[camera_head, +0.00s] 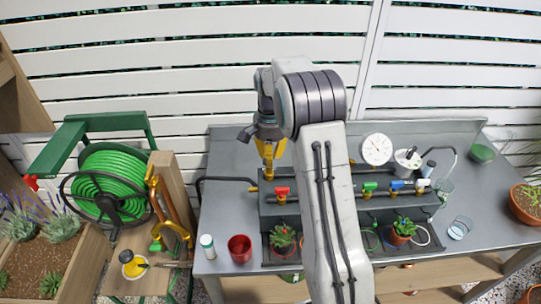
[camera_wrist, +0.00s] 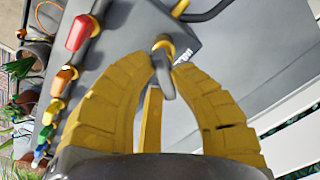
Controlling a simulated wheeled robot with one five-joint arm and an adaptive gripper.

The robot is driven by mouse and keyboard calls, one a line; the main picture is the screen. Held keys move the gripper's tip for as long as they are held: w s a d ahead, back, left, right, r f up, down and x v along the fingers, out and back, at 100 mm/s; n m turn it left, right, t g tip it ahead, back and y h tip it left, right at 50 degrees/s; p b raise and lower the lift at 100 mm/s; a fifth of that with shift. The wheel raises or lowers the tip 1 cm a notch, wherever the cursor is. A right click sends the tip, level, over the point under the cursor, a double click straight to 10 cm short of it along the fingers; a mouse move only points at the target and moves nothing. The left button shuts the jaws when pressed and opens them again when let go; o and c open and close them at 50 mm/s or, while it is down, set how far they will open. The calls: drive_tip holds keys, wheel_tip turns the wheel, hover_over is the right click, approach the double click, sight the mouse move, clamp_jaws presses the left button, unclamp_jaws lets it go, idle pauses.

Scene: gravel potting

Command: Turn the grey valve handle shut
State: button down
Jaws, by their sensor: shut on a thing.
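The grey valve handle (camera_wrist: 164,72) is a short lever on a brass fitting (camera_wrist: 163,44) in the wrist view. It lies between the tips of my yellow gripper fingers (camera_wrist: 160,66), which are closed in on it from both sides. In the head view my gripper (camera_head: 269,170) points down at the left end of the grey manifold box (camera_head: 300,212). The grey handle cannot be made out there behind the fingers. How far the handle is turned is hard to tell.
A red handle (camera_head: 282,191), a green handle (camera_head: 369,187) and a blue handle (camera_head: 397,185) stand along the manifold to the right. A white dial (camera_head: 377,149) is behind. A red cup (camera_head: 240,248) and a white bottle (camera_head: 207,246) stand front left.

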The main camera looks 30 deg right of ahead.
drive_tip(key=m, duration=0.5)
drive_tip(key=shift+s+a+m, duration=0.1)
drive_tip(key=shift+m, duration=0.2)
drive_tip(key=m, duration=0.4)
drive_tip(key=shift+a+f+m, duration=0.1)
drive_tip(key=shift+m, duration=0.5)
drive_tip(key=c, duration=1.1)
unclamp_jaws()
drive_tip(key=shift+r, duration=0.2)
wheel_tip(320, 180, up, 12)
drive_tip(key=shift+f, duration=0.15)
